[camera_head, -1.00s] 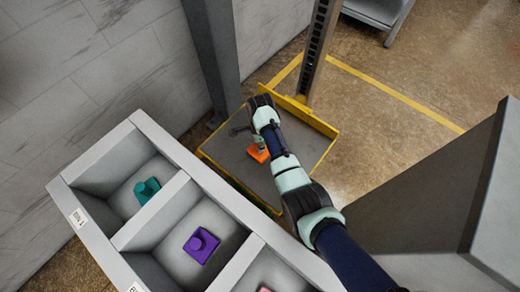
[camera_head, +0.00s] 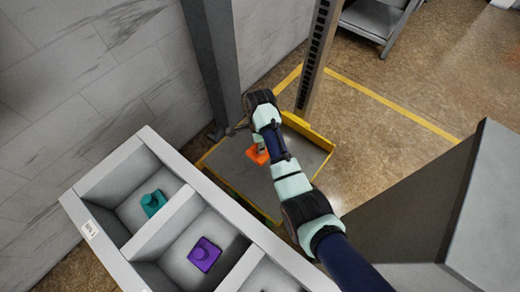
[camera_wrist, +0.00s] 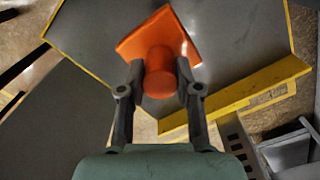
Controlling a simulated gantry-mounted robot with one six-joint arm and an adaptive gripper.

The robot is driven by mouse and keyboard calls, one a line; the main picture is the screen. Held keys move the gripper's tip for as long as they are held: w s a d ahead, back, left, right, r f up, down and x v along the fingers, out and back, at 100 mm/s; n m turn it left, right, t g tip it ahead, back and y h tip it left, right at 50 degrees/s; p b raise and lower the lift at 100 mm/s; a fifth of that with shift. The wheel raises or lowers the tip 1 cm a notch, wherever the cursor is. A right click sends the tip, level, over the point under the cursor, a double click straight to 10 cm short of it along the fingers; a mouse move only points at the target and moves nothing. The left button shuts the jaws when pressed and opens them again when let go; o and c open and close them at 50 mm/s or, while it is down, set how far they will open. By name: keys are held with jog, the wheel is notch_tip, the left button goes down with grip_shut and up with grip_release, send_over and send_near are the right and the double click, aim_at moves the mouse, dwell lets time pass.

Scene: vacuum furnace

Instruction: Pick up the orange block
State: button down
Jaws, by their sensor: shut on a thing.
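The orange block (camera_head: 256,155) has a flat square base and a round knob. My gripper (camera_head: 262,147) reaches down to it over the grey platform (camera_head: 228,162) with yellow edges. In the wrist view, the fingers of my gripper (camera_wrist: 161,75) are shut on either side of the knob of the orange block (camera_wrist: 158,35). The block's base sits beyond the fingertips, slightly tilted in the picture. The block looks raised off the platform, though the gap is hard to judge. My arm hides part of the block in the head view.
A grey divided bin (camera_head: 165,218) stands at the lower left, with a teal block (camera_head: 153,203) and a purple block (camera_head: 204,254) in separate compartments. Grey posts (camera_head: 212,60) stand behind the platform, near the wall. A large grey body (camera_head: 425,200) is at the right.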

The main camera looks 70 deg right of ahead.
notch_tip(320, 180, up, 10)
jog(key=p, duration=0.2)
jog(key=shift+p, duration=0.4)
